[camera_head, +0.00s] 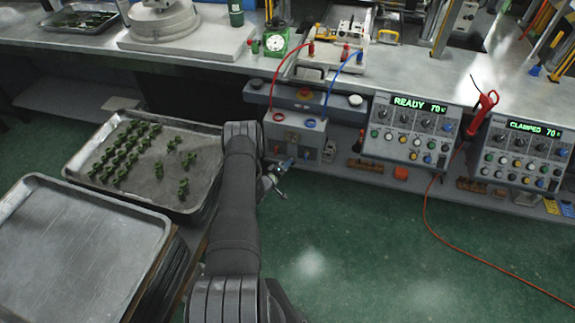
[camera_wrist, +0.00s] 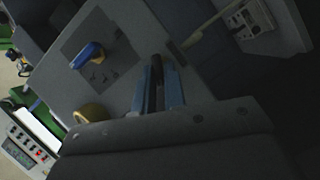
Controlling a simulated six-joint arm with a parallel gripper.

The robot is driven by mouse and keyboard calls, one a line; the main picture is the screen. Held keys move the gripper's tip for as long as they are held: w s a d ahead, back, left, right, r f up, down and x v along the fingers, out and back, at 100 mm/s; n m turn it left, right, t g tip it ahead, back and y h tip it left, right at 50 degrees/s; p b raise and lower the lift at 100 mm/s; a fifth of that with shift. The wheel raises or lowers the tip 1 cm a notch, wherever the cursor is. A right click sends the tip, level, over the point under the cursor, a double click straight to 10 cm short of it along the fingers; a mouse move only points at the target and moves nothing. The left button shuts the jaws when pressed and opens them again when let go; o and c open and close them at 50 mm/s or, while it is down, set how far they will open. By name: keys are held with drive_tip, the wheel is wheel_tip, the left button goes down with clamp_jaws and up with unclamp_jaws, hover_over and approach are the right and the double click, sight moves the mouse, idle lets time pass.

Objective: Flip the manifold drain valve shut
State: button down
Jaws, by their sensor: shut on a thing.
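The grey manifold box (camera_head: 296,136) stands below the bench edge, with a red and a blue ring on its top. In the wrist view its grey face (camera_wrist: 125,90) carries a blue lever (camera_wrist: 88,54) with a yellow part, on a darker plate, and a round brass part (camera_wrist: 91,113). My gripper (camera_wrist: 158,82) has its two blue-grey fingers close together on a narrow dark bar (camera_wrist: 157,78). I cannot tell whether this bar is the drain valve's handle. The blue lever is apart from the fingers. In the head view my arm hides much of the gripper (camera_head: 272,183).
A tray (camera_head: 150,190) of green wax pieces and an empty tray (camera_head: 75,250) lie left of my arm. Two control boxes, one reading READY (camera_head: 412,130) and one reading CLAMPED (camera_head: 525,150), stand at right. Red and blue hoses run above the manifold. The green floor right of my arm is clear.

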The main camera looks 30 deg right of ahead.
drive_tip(key=n, duration=0.1)
drive_tip(key=n+h, duration=0.1)
drive_tip(key=n, duration=0.2)
drive_tip(key=shift+f+h, duration=0.25)
drive_tip(key=shift+h, duration=0.15)
idle(0.4)
drive_tip(key=c, duration=1.5)
unclamp_jaws()
drive_tip(key=shift+c, duration=0.2)
drive_tip(key=shift+a, duration=0.15)
drive_tip(key=v, duration=1.7)
drive_tip(key=shift+s+f, duration=0.15)
